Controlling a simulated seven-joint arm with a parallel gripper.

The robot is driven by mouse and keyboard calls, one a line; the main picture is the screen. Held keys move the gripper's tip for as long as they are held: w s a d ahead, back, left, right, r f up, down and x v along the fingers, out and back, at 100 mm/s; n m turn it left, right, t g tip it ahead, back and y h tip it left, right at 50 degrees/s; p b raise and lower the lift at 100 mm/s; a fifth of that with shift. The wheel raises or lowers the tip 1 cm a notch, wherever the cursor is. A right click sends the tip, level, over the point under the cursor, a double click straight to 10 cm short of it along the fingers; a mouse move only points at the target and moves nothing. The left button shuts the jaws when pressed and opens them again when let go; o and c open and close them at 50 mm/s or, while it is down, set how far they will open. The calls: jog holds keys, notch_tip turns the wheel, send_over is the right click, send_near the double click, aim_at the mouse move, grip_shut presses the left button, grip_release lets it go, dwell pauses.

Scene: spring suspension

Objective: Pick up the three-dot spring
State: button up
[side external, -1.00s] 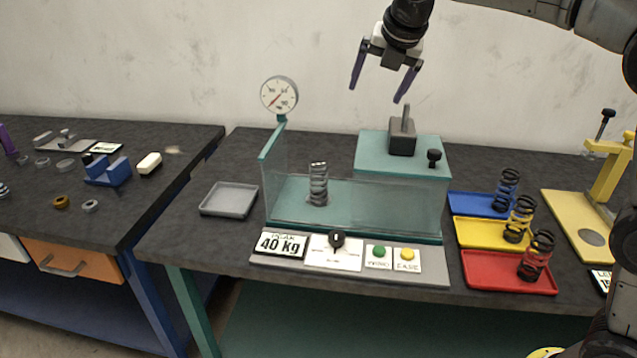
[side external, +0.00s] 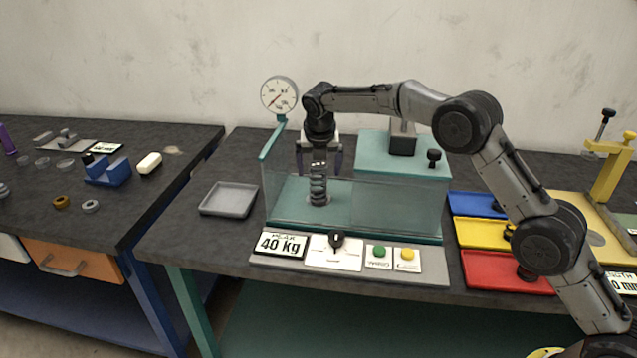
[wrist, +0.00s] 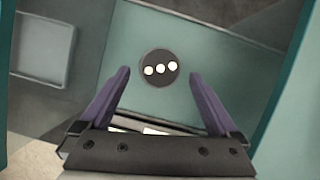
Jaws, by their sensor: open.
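The three-dot spring (side external: 319,187) stands upright inside the clear-walled teal test box (side external: 345,238). In the wrist view its dark round top (wrist: 158,68) shows three white dots in a row. My gripper (side external: 320,174) is open, pointing down over the spring, with its purple fingers either side of the spring's top in the side view. In the wrist view my gripper (wrist: 158,80) has its fingers spread wide, and the spring's top lies between and slightly beyond their tips. No contact with the spring is visible.
A glass front wall and a gauge post (side external: 279,140) stand close to my gripper. A teal block with a dark press (side external: 403,140) is at the right. A grey tray (side external: 229,199) lies left. Blue, yellow and red trays (side external: 500,275) lie right, their springs mostly hidden by my arm.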

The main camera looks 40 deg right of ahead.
aim_at(318, 184)
jog(key=shift+x, duration=3.8)
jog(key=shift+r, duration=0.1)
grip_shut()
